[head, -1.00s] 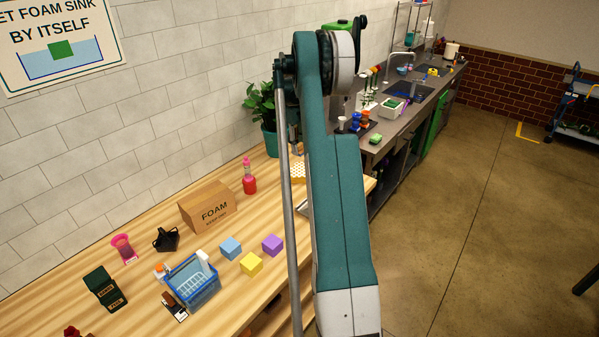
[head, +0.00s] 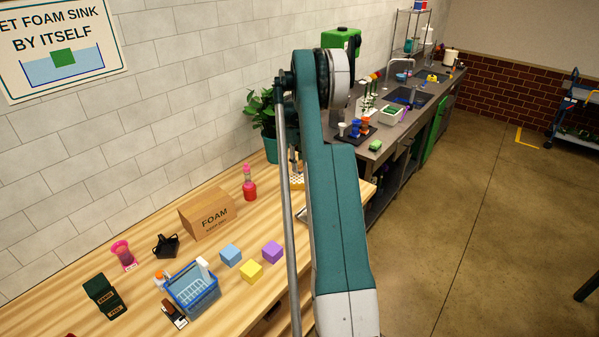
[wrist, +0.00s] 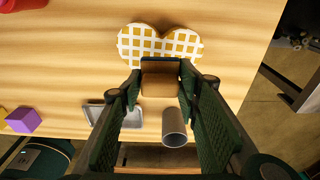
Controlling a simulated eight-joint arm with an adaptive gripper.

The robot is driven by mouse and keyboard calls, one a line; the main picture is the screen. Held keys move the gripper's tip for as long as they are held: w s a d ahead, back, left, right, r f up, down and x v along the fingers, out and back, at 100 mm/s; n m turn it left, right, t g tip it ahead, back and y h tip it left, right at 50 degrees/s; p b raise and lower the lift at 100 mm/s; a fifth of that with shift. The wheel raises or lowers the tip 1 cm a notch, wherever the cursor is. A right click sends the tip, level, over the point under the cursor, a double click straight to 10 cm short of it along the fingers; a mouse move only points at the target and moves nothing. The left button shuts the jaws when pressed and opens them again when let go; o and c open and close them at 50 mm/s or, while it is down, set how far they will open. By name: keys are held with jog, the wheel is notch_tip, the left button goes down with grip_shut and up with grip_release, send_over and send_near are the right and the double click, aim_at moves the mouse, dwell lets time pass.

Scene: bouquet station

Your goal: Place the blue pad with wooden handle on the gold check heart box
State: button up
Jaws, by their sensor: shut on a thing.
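The gold check heart box (wrist: 130,44) lies on the wooden table, white with a gold check. In the head view only a sliver of the heart box (head: 297,184) shows beside my arm. My gripper (wrist: 160,88) is shut on a brown wooden block-like piece (wrist: 160,86), which looks like the handle of the pad. In the wrist view it overlaps the lower point of the heart. In the head view my arm hides most of the gripper.
A grey tray (wrist: 132,121) and a grey cylinder (wrist: 174,127) stand near the table edge. A purple cube (head: 272,251), yellow cube (head: 251,271) and blue cube (head: 231,255) stand left of my arm. A red bottle (head: 249,188) and a foam carton (head: 209,214) stand farther back.

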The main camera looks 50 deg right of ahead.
jog(key=shift+f, duration=0.1)
jog(key=shift+f, duration=1.75)
jog(key=shift+f, duration=0.15)
jog(key=o, duration=0.9)
jog(key=shift+r, duration=0.2)
jog(key=r, duration=0.4)
jog(key=w+r, duration=0.1)
jog(key=r, duration=0.7)
jog(key=shift+w+b, duration=0.2)
jog(key=shift+b, duration=0.15)
jog(key=shift+f, duration=0.1)
